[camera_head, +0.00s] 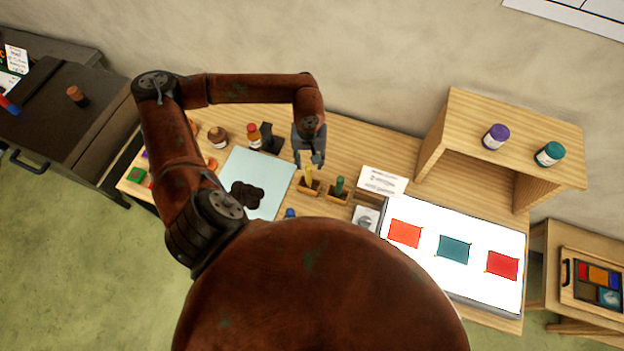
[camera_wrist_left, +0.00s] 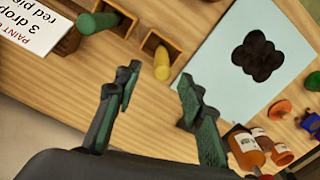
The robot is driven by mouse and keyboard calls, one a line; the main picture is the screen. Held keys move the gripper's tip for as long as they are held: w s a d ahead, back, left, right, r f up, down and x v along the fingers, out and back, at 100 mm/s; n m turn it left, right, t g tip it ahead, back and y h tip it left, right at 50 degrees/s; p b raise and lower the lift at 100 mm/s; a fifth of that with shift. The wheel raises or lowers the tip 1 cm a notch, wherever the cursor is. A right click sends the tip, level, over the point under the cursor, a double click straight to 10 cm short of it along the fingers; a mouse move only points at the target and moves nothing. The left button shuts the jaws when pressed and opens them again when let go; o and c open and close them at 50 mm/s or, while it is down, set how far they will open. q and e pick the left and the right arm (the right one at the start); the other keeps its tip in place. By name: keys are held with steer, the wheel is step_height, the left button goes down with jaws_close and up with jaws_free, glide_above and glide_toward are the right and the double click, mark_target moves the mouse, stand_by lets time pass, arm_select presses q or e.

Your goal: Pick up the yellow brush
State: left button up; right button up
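The yellow brush (camera_head: 309,174) stands in a small wooden holder (camera_head: 307,187) on the table. In the left wrist view the yellow brush (camera_wrist_left: 162,64) shows as a rounded yellow end at its holder (camera_wrist_left: 154,44). My left gripper (camera_head: 309,159) is just above and behind the brush in the head view. In the left wrist view its two fingers (camera_wrist_left: 158,85) are spread apart, with nothing between them, and the brush lies beyond their tips. A green brush (camera_head: 339,185) stands in a second holder beside it. My right gripper is not in view.
A pale blue sheet (camera_head: 262,172) with a dark blot lies left of the brush. Bottles (camera_head: 253,134) stand behind it. A printed card (camera_head: 382,181) and a light panel (camera_head: 473,276) with coloured pieces are on the right. A wooden shelf (camera_head: 515,125) holds two jars.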

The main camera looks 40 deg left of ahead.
mark_target(309, 174)
arm_select(q)
step_height(309, 174, down, 2)
steer(key=shift+f+p, duration=0.2)
steer(key=shift+p, duration=0.2)
step_height(309, 174, down, 4)
steer(key=shift+s+f+p, duration=0.15)
steer(key=shift+p, duration=0.85)
steer(key=shift+f, duration=0.5)
jaws_close()
